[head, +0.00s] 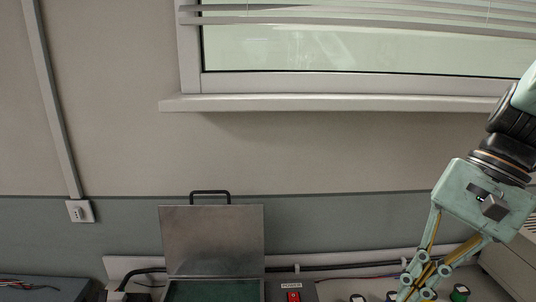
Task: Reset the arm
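My gripper (425,278) hangs from my arm at the lower right of the head view, pointing down and slightly left. Its pale green body and linkage fingers show, but the fingertips run into the bottom edge of the picture. I cannot tell whether it is open or shut, or whether anything is between the fingertips. It is in front of the right part of the bench equipment, to the right of the raised metal lid (212,240).
The lid stands upright with a black handle (210,193) on top, above a green surface (212,291). A red switch (293,296) is beside it. Black cables (340,266) run along the wall. A window sill (330,103) is above.

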